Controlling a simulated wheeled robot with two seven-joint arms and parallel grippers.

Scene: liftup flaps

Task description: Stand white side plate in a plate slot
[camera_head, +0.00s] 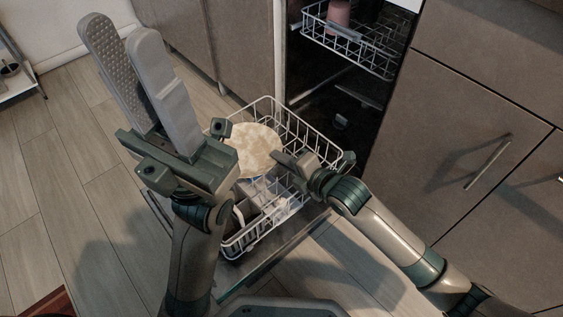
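The white side plate (252,149) is a pale, mottled round disc with its face toward the head camera. It hides part of the left rim of the pulled-out lower dishwasher rack (319,137). My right gripper (279,157) is at the plate's right edge, with a finger overlapping the rim, and appears shut on it. I cannot tell whether the plate touches the rack; the slots beneath it are hidden. My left gripper (124,28) is raised close to the camera, left of the rack. Its two long grey fingers are apart and empty, with one textured pad showing.
A grey cutlery compartment (262,196) sits in the near part of the rack. The upper rack (352,47) holds a pink cup (339,14). Brown cabinets (480,110) stand to the right. The wooden floor (75,150) at left is mostly clear.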

